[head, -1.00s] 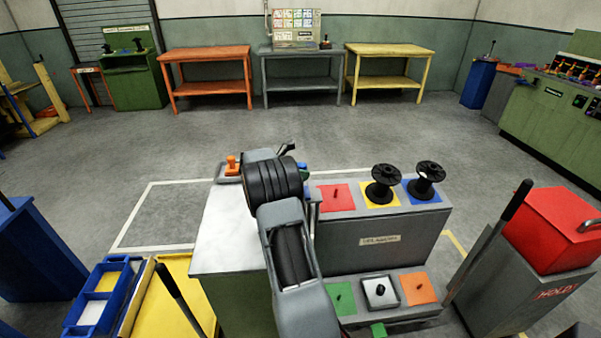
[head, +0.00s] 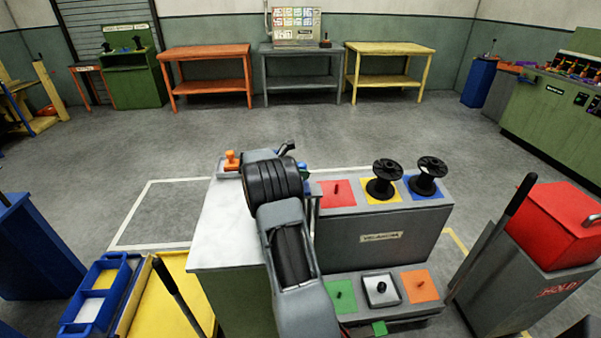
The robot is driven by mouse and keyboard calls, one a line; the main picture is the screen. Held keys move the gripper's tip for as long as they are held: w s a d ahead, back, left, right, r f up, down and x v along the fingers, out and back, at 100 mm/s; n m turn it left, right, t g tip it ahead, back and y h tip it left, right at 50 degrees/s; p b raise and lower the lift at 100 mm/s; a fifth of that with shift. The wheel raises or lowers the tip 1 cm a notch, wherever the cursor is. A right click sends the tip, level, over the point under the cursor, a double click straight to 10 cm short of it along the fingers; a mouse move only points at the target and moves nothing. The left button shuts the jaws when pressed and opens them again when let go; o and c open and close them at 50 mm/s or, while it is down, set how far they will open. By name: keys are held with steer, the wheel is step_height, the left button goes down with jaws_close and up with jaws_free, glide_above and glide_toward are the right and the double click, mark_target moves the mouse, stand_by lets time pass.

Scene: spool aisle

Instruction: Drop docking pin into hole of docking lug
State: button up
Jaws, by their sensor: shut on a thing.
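My arm's dark wrist joint (head: 273,186) is in the middle of the head view, over the right edge of the white-topped bench (head: 222,235). My gripper is hidden behind my own arm, so its jaws and anything in them do not show. I cannot make out the docking pin. A small green block (head: 379,328) juts from the low front edge of the grey stand (head: 372,250); it may be the docking lug, but no hole is discernible. A small orange piece (head: 231,160) stands upright at the bench's far left corner.
Two black spools (head: 427,177) stand on the grey stand's yellow and blue squares; its red square holds only a peg. A grey bin with a red box (head: 556,227) is at right. A yellow cart with blue trays (head: 98,288) is at left. Open floor lies beyond.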

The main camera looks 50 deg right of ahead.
steer(key=shift+f+b, duration=1.65)
steer(key=shift+f, duration=0.05)
steer(key=o, duration=1)
steer(key=shift+o, duration=0.2)
steer(key=v, duration=1.4)
steer(key=shift+d, duration=0.1)
